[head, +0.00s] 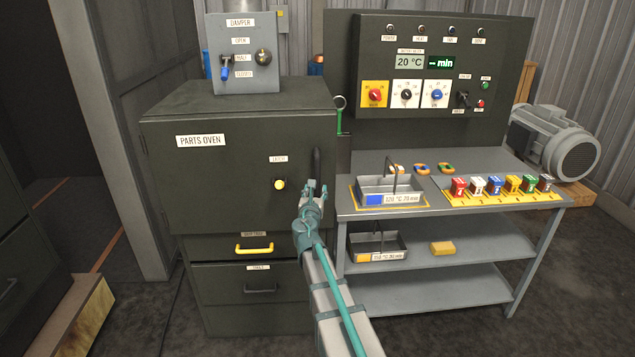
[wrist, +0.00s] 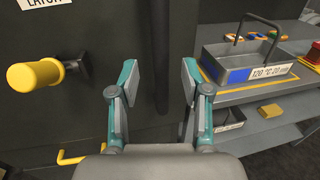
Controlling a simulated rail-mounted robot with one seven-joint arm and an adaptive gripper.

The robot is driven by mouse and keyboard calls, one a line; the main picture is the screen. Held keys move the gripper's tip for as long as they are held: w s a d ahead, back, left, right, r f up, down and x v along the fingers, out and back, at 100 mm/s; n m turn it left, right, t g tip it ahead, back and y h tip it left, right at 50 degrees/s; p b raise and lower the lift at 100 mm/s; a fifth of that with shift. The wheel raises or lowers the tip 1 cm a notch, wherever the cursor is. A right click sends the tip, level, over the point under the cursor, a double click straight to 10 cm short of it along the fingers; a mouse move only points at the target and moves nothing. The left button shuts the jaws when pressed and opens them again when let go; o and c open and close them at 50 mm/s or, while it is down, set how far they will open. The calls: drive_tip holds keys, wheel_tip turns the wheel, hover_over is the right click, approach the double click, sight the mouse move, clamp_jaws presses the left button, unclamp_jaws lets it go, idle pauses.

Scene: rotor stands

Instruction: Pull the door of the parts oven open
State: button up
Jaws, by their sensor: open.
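The parts oven (head: 238,155) is a dark green-grey cabinet, and its door looks shut. A dark vertical door handle (head: 317,165) is at the door's right edge; it also shows in the wrist view (wrist: 160,50). A yellow latch knob (head: 280,184) sits left of the handle and appears large at the left of the wrist view (wrist: 35,75). My gripper (head: 314,188) is open and empty in front of the handle's lower part. In the wrist view its two fingers (wrist: 159,75) appear on either side of the handle, with no visible contact.
Below the door are a yellow drawer handle (head: 254,249) and a dark drawer handle (head: 260,290). Right of the oven, a workbench (head: 470,212) holds a grey wire-handled tray (head: 388,187) and several coloured blocks. A damper box (head: 243,75) stands on the oven.

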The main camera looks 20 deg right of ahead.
sight(318, 182)
drive_tip(key=x, duration=0.6)
drive_tip(key=shift+p, duration=0.4)
clamp_jaws()
